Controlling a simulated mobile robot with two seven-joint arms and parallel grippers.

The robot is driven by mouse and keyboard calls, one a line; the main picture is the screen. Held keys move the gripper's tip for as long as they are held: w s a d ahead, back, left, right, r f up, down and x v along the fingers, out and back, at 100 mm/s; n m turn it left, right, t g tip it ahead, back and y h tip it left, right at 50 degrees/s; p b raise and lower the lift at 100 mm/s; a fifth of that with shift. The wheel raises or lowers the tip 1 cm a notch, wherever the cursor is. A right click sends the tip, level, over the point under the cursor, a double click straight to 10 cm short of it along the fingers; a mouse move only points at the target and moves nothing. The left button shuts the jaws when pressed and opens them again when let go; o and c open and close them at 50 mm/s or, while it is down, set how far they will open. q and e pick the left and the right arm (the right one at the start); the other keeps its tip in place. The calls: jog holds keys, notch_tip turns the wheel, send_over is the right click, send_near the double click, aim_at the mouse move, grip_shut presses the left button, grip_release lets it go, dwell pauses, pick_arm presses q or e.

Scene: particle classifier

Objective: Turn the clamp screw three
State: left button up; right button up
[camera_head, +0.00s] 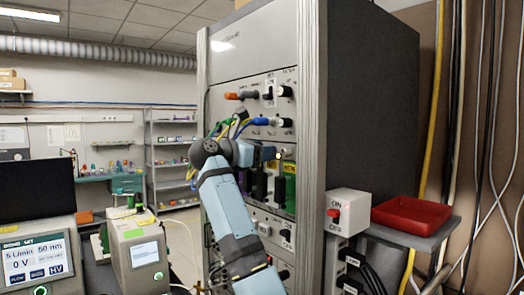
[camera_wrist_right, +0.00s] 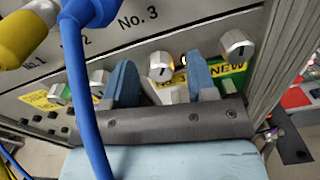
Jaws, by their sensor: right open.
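My right gripper (camera_head: 274,154) reaches to the front of the tall grey rack (camera_head: 238,85). In the right wrist view the right gripper (camera_wrist_right: 161,68) is open, its two blue-grey fingers apart. A silver knob-like screw (camera_wrist_right: 160,63) shows between the fingers, below the printed "No. 3". I cannot tell whether the fingers touch it. A similar silver screw (camera_wrist_right: 237,45) stands further right, and others (camera_wrist_right: 98,80) stand to the left, partly hidden. I cannot tell for certain which one is clamp screw three. My left gripper is not in view.
A blue cable (camera_wrist_right: 77,90) hangs close in front of the panel, beside a yellow plug (camera_wrist_right: 25,38). A white ON/OFF switch box (camera_head: 348,210) and a red tray (camera_head: 410,215) stand right of the rack. Instruments (camera_head: 137,255) stand at the lower left.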

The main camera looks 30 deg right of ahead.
jog(key=c, duration=0.9)
jog(key=shift+c, duration=0.2)
